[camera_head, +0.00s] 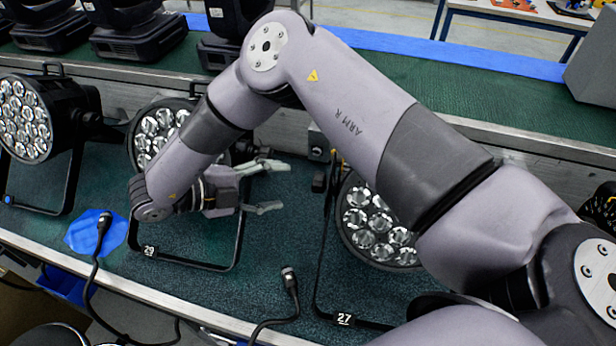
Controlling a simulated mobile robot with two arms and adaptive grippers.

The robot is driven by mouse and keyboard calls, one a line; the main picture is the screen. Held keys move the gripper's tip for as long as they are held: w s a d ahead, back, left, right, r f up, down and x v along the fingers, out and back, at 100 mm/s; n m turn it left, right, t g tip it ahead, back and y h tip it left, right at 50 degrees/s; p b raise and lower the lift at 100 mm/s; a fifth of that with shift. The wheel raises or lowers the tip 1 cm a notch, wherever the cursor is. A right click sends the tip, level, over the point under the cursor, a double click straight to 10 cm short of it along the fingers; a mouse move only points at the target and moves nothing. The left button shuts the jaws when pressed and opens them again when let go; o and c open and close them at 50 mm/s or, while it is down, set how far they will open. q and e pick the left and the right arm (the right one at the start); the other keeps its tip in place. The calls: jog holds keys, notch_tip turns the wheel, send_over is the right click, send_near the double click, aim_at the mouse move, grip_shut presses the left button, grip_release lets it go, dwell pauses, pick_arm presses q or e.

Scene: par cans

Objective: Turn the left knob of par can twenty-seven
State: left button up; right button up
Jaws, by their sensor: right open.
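Par can twenty-seven (378,228) stands right of centre, its clear lens cluster facing me. The number 27 label (344,319) is on the front of its black floor bracket. My right arm crosses in front of its upper and right parts. A small dark knob-like part (319,182) shows at the left side of its bracket. My right gripper (279,187) is open and empty, its fingers pointing right towards that part, with a gap between. My left gripper is not in view.
Par can 29 (150,128) stands to the left, partly behind my right arm, and another par can (27,118) is at far left. Cable connectors (290,283) lie along the front edge. Dark fixtures (135,35) stand on the shelf behind.

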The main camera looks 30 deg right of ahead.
aim_at(313, 182)
jog(key=p+x, duration=0.2)
jog(key=x, duration=0.5)
jog(key=shift+d, duration=0.4)
jog(key=shift+s+d+f, duration=0.1)
jog(key=shift+d+f, duration=0.25)
jog(key=shift+d, duration=0.15)
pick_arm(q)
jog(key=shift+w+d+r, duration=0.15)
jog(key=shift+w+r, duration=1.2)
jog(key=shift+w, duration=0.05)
pick_arm(e)
jog(key=c, duration=1.2)
